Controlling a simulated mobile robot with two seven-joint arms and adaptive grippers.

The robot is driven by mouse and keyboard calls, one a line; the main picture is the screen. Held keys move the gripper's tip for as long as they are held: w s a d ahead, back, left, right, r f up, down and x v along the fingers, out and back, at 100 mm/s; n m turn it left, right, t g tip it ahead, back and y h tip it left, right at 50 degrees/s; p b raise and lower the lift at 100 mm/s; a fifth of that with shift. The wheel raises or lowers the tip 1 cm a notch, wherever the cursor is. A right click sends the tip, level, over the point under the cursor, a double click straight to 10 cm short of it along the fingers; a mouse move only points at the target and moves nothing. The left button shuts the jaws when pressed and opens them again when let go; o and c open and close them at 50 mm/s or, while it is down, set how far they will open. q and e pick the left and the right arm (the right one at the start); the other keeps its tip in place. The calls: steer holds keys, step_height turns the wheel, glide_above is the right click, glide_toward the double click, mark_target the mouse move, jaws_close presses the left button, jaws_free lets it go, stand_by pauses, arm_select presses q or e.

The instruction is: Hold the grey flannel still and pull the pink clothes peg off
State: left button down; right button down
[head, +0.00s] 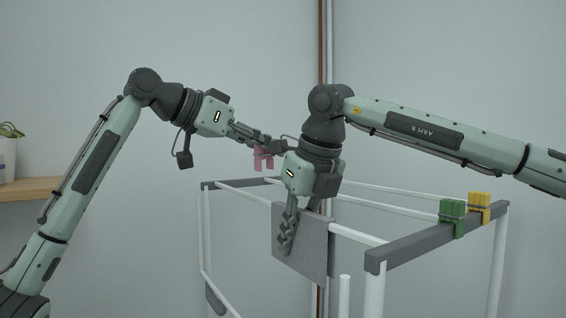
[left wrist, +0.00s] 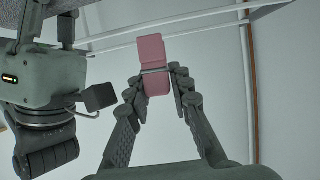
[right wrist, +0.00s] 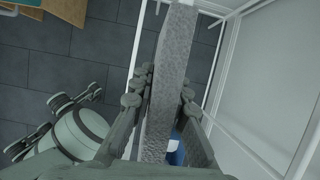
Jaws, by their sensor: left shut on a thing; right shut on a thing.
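The pink clothes peg (head: 263,158) is between the fingers of my left gripper (head: 262,141), which is shut on it. It hangs above the airer's rail, apart from the cloth. The left wrist view shows the peg (left wrist: 152,62) upright between the fingertips (left wrist: 158,88). The grey flannel (head: 316,246) hangs over the airer's near rail. My right gripper (head: 287,240), pointing down, is shut on the flannel. In the right wrist view the flannel (right wrist: 172,70) runs edge-on between the fingers (right wrist: 160,92), which hide part of its sides.
The white airer (head: 374,292) has grey end bars. A green peg (head: 452,214) and a yellow peg (head: 479,205) sit on its right end bar. A wooden shelf (head: 30,189) with a potted plant (head: 8,152) is at far left. A blue thing (right wrist: 176,150) shows below the flannel.

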arm_select(q)
steer(key=shift+w+a+r, duration=0.4)
steer(key=shift+w, duration=0.25)
steer(key=shift+w+a+r, duration=0.4)
steer(key=shift+w, duration=0.2)
arm_select(e)
steer(key=shift+w, duration=0.1)
steer(key=c, duration=1.4)
jaws_free()
steer(key=shift+r, duration=0.1)
